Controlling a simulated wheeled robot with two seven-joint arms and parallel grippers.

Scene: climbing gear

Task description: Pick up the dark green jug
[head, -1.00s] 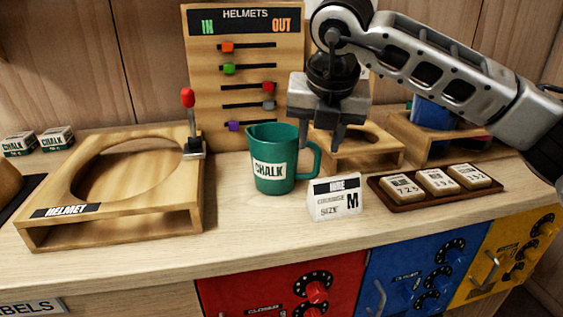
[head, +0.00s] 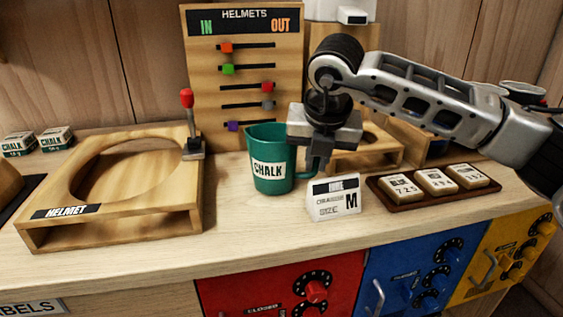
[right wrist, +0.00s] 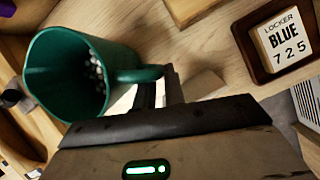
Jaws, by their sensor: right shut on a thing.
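The dark green jug (head: 271,160) with a white CHALK label stands upright on the wooden counter. My right gripper (head: 316,166) is at the jug's right side, shut on its handle, with the fingers pointing down. In the right wrist view the jug (right wrist: 75,75) is at the left, with pale lumps inside, and its handle reaches to the fingers of the right gripper (right wrist: 165,90). The gripper hides much of the handle in the head view. My left gripper is not in view.
A size card (head: 335,198) stands just right of the jug, near the gripper. A tray (head: 438,197) with numbered blocks lies further right. A wooden HELMET stand (head: 190,215) is at left, and the HELMETS board (head: 212,100) rises behind.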

